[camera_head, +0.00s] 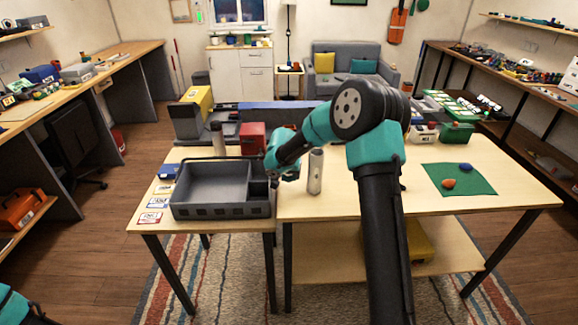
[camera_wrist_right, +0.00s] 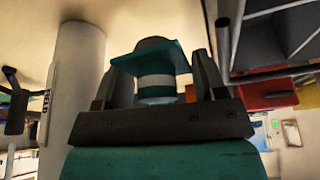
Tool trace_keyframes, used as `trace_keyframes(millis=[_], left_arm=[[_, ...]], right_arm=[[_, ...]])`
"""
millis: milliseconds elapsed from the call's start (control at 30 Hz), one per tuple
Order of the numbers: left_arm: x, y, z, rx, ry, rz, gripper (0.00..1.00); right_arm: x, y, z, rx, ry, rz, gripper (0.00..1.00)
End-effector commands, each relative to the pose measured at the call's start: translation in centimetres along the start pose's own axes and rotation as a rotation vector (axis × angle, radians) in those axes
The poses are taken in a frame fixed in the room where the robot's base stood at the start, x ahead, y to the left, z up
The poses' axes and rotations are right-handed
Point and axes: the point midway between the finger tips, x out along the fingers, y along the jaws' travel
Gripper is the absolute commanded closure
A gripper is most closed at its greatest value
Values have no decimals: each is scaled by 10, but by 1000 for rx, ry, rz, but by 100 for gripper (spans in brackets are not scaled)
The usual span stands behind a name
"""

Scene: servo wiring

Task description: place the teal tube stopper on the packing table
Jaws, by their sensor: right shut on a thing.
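The teal tube stopper (camera_wrist_right: 152,62) shows in the right wrist view, with a teal flange, a dark top and a pale band below. It sits between the two fingers of my right gripper (camera_wrist_right: 155,82), which is shut on it. In the head view my right gripper (camera_head: 283,168) is above the packing table (camera_head: 350,205), by the right end of the grey tray; I cannot make out the stopper there. A pale upright cylinder (camera_head: 315,172) stands just to the right of the gripper; it also shows in the right wrist view (camera_wrist_right: 75,90). My left gripper is out of view.
The grey compartmented tray (camera_head: 222,211) stands on the left table part. A red box (camera_head: 252,138) is behind it. A green mat (camera_head: 459,180) with orange and blue items lies at the right. The tabletop between cylinder and mat is partly covered by my right arm.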

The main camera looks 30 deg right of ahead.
Motion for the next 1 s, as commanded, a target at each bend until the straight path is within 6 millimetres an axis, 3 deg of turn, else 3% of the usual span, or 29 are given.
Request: trace_keyframes(millis=[600, 767, 1000], left_arm=[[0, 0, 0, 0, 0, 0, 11], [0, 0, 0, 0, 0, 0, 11], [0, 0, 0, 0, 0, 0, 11]], right_arm=[[44, -20, -85, 1, 1, -1, 60], [50, -22, -96, 1, 1, 0, 60], [51, -22, -98, -1, 0, 0, 61]])
